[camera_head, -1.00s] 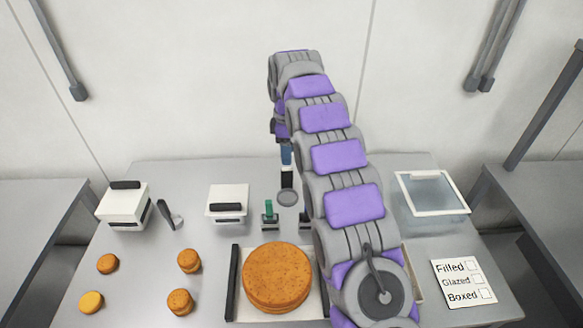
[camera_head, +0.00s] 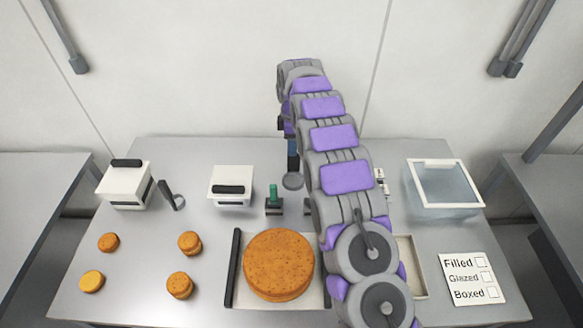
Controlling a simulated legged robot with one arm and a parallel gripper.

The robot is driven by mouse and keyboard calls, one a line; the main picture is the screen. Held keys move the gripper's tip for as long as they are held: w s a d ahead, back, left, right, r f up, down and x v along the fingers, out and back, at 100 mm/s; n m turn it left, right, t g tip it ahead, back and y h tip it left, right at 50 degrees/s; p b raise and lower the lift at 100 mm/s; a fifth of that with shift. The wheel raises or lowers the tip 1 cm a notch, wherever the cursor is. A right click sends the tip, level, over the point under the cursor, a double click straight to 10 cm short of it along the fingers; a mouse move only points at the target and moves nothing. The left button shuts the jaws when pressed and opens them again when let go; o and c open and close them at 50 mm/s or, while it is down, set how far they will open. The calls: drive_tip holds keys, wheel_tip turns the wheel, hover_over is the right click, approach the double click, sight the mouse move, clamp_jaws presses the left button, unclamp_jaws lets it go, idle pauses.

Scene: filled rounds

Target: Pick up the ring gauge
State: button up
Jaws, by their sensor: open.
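The ring gauge (camera_head: 179,202) appears to be the small grey ring with a dark upright part, standing on the table between two white boxes at left. It is small, so its details are unclear. My gripper (camera_head: 286,127) is at the far end of my purple and grey arm, above the back of the table. It is open, but its fingers are small and partly hidden by the arm. It is well to the right of the ring gauge and apart from it. A grey disc (camera_head: 292,182) with a blue and black upright part shows below my gripper.
White boxes stand at left (camera_head: 129,187) and centre (camera_head: 232,187). A green-topped peg (camera_head: 273,196) stands beside the disc. Several small cakes lie front left. A large round cake (camera_head: 278,263) sits on a tray (camera_head: 236,292).

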sight(293, 159)
drive_tip(key=f, duration=0.1)
drive_tip(key=d+f, duration=0.1)
drive_tip(key=f, duration=0.1)
drive_tip(key=shift+a+f+b, duration=0.2)
drive_tip(key=shift+f+b, duration=0.1)
drive_tip(key=f, duration=0.3)
drive_tip(key=f+b, duration=0.1)
drive_tip(key=shift+w+a+f, duration=0.2)
drive_tip(key=shift+a+f, duration=0.1)
drive_tip(key=shift+d+f, duration=0.1)
drive_tip(key=shift+d, duration=0.3)
drive_tip(key=shift+a, duration=0.35)
drive_tip(key=c, duration=0.7)
drive_tip(key=shift+d, duration=0.15)
clamp_jaws()
